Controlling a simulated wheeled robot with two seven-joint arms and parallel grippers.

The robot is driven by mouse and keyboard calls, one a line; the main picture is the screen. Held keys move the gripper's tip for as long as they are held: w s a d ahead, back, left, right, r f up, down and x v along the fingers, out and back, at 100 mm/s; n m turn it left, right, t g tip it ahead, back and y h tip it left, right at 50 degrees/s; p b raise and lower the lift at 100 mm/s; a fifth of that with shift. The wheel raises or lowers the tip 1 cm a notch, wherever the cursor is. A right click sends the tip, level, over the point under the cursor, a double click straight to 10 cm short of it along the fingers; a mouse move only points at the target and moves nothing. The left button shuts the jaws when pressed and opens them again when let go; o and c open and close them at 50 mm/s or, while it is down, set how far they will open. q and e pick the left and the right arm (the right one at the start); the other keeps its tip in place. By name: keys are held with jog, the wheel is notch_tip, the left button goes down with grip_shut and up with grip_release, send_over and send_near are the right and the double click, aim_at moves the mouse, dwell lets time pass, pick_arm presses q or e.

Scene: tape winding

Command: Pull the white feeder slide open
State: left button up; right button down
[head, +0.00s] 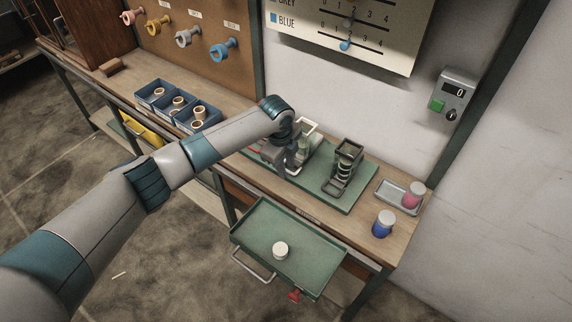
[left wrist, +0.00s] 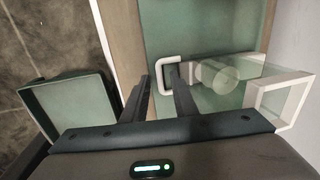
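The white feeder slide (left wrist: 282,96) stands on the green mat at the back of the bench. Its white U-shaped handle (left wrist: 164,62) points left in the left wrist view. In the head view its white frame (head: 309,126) shows partly behind my arm. My left gripper (left wrist: 161,78) is at the handle, with its two dark fingers apart and the handle's end bar between their tips. Light seems to show beside the bar; contact is not clear. In the head view my left gripper (head: 283,162) points down, largely hidden by its wrist. My right gripper is not in view.
A dark fixture (head: 345,165) stands right of the feeder on the green mat (head: 328,195). A green drawer (head: 300,258) stands open in front, holding a white round piece (head: 280,250). Blue bins (head: 160,92) stand left; blue (head: 383,224) and pink (head: 413,195) jars stand right.

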pick_arm(q)
grip_shut()
dwell(1.3)
